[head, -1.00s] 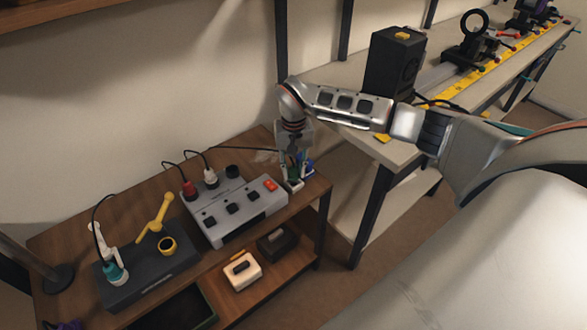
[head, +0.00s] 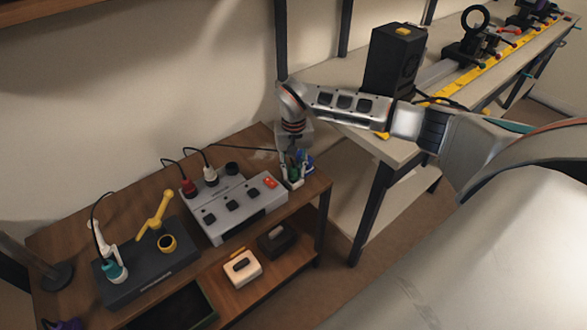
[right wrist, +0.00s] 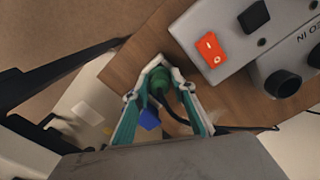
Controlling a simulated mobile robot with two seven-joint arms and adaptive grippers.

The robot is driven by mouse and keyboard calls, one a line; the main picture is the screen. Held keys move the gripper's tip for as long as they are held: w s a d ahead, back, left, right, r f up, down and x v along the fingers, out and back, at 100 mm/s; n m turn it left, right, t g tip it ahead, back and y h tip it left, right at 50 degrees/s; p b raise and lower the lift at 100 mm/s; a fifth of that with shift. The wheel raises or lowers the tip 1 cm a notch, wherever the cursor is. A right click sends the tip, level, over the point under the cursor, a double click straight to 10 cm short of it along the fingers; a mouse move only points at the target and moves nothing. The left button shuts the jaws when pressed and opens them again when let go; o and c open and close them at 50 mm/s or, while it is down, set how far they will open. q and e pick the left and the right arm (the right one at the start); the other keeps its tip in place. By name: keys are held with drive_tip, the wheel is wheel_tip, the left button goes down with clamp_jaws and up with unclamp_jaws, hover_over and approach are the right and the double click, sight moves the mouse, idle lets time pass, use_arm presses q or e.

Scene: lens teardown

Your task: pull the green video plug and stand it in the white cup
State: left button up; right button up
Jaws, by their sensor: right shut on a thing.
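My right gripper (head: 292,178) points down at the right end of the wooden table, beside the grey switch box. It is shut on the green video plug (right wrist: 160,82), whose dark cable runs back between the fingers in the right wrist view. The plug's green also shows between the fingers in the head view (head: 293,176). White shapes surround the plug's tip; I cannot tell the white cup from the white fingertips there, nor whether the plug is inside the cup. A blue object (right wrist: 150,118) is close beside the plug. My left gripper is out of view.
The grey switch box (head: 235,208) has a red switch (right wrist: 211,48) close to my gripper, with red and white plugs at its back. A dark base (head: 150,270) with a yellow lever stands at left. A bench with a black box (head: 393,62) is at right.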

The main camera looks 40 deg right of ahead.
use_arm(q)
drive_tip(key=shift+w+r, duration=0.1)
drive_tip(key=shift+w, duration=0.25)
use_arm(e)
drive_tip(key=shift+f, duration=0.2)
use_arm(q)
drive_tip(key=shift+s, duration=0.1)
use_arm(e)
drive_tip(key=shift+f, duration=0.2)
drive_tip(key=o, duration=1.2)
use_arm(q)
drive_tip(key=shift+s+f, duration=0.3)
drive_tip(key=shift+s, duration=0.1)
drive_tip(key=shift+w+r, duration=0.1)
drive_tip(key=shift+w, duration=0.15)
use_arm(e)
wheel_tip(320, 180, up, 12)
